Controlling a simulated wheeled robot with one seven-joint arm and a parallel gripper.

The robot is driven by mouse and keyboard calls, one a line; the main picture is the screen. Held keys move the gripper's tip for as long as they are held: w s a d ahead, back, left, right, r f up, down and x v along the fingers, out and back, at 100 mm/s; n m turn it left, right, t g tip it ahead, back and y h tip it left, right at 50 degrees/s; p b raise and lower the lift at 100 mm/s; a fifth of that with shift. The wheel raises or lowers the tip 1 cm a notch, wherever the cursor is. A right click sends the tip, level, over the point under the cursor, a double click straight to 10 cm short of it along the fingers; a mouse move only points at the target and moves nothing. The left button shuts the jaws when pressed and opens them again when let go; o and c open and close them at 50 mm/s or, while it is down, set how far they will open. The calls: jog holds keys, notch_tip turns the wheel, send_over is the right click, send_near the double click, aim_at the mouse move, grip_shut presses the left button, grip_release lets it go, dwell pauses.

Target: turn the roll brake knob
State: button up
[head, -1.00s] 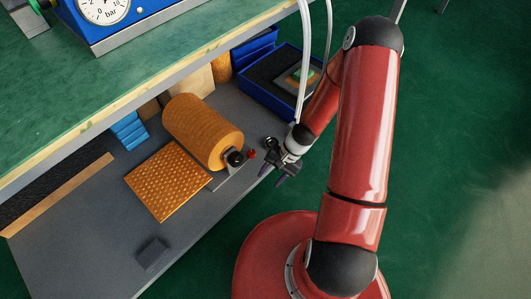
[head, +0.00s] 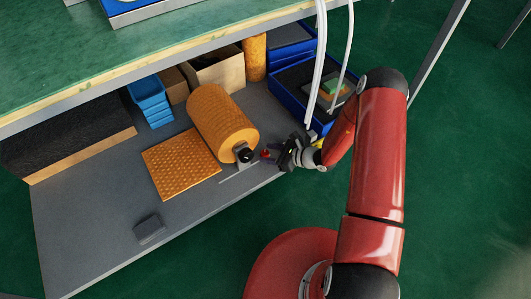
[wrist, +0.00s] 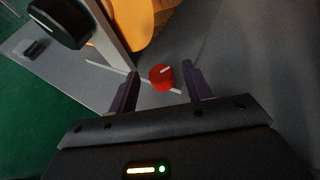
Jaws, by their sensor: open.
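The roll brake knob (wrist: 161,77) is red with a white mark across its face. In the wrist view it lies between and a little beyond the two fingers of my gripper (wrist: 162,88), with visible gaps on both sides. In the head view the knob (head: 265,154) shows as a small red spot beside the black end of the roll's axle. My gripper (head: 270,154) is open there, its fingers pointing left at the knob. An orange roll (head: 222,122) sits on its stand, with a textured orange sheet (head: 181,163) in front.
A grey bracket (wrist: 112,38) with a black cap (wrist: 60,22) stands close on the left of the wrist view. Blue trays (head: 300,88) stand behind my gripper. The upper bench edge (head: 180,65) overhangs the shelf (head: 95,215). White hoses hang near my arm.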

jog(key=shift+x, duration=1.2)
jog(key=c, duration=1)
